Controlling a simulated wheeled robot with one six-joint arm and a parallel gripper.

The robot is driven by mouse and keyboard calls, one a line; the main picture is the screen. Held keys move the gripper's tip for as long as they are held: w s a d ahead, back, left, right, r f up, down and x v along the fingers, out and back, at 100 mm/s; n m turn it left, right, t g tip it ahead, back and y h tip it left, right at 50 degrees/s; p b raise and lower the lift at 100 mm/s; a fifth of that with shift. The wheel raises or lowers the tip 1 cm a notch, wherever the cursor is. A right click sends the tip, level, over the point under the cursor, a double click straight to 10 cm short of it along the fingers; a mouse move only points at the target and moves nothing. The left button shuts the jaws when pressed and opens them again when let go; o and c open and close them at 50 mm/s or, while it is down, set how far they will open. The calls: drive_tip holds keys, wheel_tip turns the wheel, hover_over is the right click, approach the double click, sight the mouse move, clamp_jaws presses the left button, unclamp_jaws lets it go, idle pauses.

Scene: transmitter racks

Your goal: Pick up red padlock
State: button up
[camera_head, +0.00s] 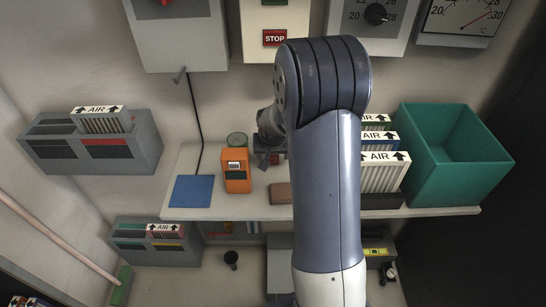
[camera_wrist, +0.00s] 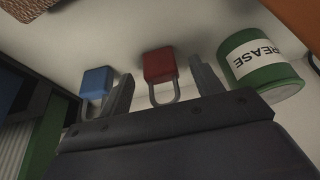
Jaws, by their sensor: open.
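The red padlock (camera_wrist: 159,67) shows in the wrist view on the pale shelf, its grey shackle pointing toward my gripper. My gripper (camera_wrist: 161,68) is open, with one finger on each side of the padlock in the picture. Whether the fingers touch it I cannot tell. A blue padlock (camera_wrist: 97,82) stands just left of the left finger. In the head view my gripper (camera_head: 264,160) is low over the back of the shelf, partly hidden by my arm. A small red patch beside it is probably the red padlock (camera_head: 275,159).
The green grease can (camera_wrist: 262,66) is close to the right finger; it also shows behind the orange meter (camera_head: 237,179). A blue mat (camera_head: 190,191), a brown block (camera_head: 280,193), AIR filters (camera_head: 383,179) and a green bin (camera_head: 407,150) are on the shelf (camera_head: 245,212).

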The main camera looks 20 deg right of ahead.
sight(273, 156)
drive_tip(key=shift+x, duration=0.8)
drive_tip(key=c, duration=1.1)
drive_tip(key=shift+r, duration=0.1)
wheel_tip(273, 156, up, 10)
drive_tip(key=shift+f, duration=0.1)
